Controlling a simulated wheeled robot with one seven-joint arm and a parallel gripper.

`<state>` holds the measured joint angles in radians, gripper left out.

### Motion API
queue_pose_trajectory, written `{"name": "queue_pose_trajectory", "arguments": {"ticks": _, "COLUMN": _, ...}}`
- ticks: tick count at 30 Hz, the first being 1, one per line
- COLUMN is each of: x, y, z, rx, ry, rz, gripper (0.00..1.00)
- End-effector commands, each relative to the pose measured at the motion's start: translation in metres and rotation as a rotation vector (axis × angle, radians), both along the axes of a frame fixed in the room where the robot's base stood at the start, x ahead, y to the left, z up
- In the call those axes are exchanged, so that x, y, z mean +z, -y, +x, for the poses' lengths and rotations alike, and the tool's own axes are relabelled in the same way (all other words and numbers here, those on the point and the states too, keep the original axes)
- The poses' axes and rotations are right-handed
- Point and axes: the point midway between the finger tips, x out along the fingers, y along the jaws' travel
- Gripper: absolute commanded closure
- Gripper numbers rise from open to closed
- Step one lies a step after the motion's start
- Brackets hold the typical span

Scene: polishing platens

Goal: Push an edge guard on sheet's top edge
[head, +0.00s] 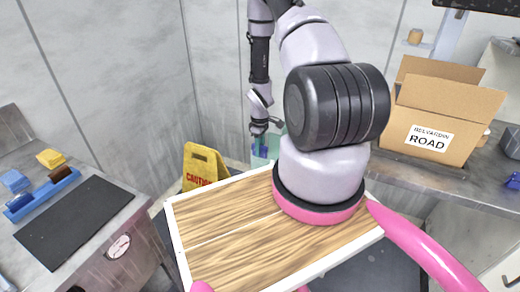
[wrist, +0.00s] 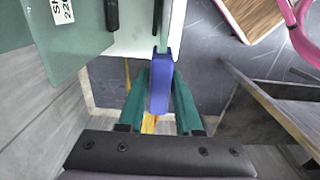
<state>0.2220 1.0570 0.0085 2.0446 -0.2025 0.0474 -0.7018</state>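A blue edge guard (wrist: 160,88) is between the teal fingers of my gripper (wrist: 160,85) in the wrist view, and both fingers appear to press on its sides. The guard's far end meets the near end of a pale green sheet (wrist: 176,22); I cannot tell whether it is seated on the edge. In the head view, the guard (head: 259,152) shows small and blue below my gripper (head: 262,133), in front of the pale green sheet (head: 272,146). The sheet's lower part is hidden behind the wooden board.
A wooden board (head: 225,222) with a white rim is in front. A yellow caution sign (head: 203,166) stands left of the sheet. A bench with a black mat (head: 72,222) is at left. A cardboard box (head: 436,128) sits on the right bench. A labelled green panel (wrist: 60,35) is beside my gripper.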

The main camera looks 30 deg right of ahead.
Motion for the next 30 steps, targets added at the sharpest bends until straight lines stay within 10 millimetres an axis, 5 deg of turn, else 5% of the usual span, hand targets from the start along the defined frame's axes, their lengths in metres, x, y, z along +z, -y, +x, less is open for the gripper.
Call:
{"name": "queue_pose_trajectory", "arguments": {"ticks": 14, "x": 0.008, "y": 0.000, "z": 0.001, "rx": 0.000, "ry": 0.002, "rz": 0.000, "gripper": 0.38}}
{"name": "queue_pose_trajectory", "arguments": {"ticks": 30, "x": 0.100, "y": 0.000, "z": 0.001, "rx": -0.001, "ry": 0.003, "rz": 0.000, "gripper": 0.38}}
